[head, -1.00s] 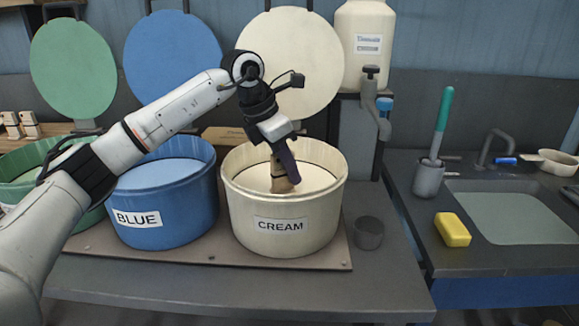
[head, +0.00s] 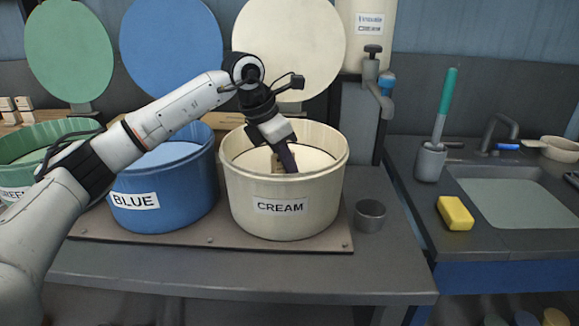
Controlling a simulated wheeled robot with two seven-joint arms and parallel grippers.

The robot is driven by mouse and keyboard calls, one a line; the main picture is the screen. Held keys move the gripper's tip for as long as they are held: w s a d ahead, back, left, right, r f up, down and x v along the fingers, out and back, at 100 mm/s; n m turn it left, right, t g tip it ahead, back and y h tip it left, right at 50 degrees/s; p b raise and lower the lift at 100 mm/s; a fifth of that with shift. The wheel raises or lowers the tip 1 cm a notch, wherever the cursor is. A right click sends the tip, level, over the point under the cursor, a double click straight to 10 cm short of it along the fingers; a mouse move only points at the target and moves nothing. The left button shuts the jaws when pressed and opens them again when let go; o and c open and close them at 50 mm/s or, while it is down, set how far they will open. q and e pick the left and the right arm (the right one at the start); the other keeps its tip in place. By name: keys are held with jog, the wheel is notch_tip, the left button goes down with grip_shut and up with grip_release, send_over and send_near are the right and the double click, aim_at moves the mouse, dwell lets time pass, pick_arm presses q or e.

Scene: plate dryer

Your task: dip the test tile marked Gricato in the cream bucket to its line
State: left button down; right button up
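The cream bucket (head: 240,205), labelled CREAM, stands open on the bench and holds pale cream liquid (head: 310,160). My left gripper (head: 286,160) reaches down inside its rim, with dark fingers pointing into the bucket. A small tan tile (head: 277,163) shows at the fingers, and the gripper appears shut on it. The tile's lower part seems to be in the cream. Its marking and line cannot be read, and the fingers partly hide it. My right gripper is not in view.
The blue bucket (head: 165,190) and green bucket (head: 20,150) stand to the left. Round lids (head: 288,50) rise behind. A grey cup (head: 369,215) stands close right of the cream bucket. Farther right are a yellow sponge (head: 455,213), a brush holder (head: 430,162) and a sink (head: 515,200).

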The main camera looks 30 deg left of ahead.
pick_arm(q)
jog(key=shift+f, duration=0.4)
dwell(1.0)
jog(key=shift+r, duration=0.1)
dwell(0.5)
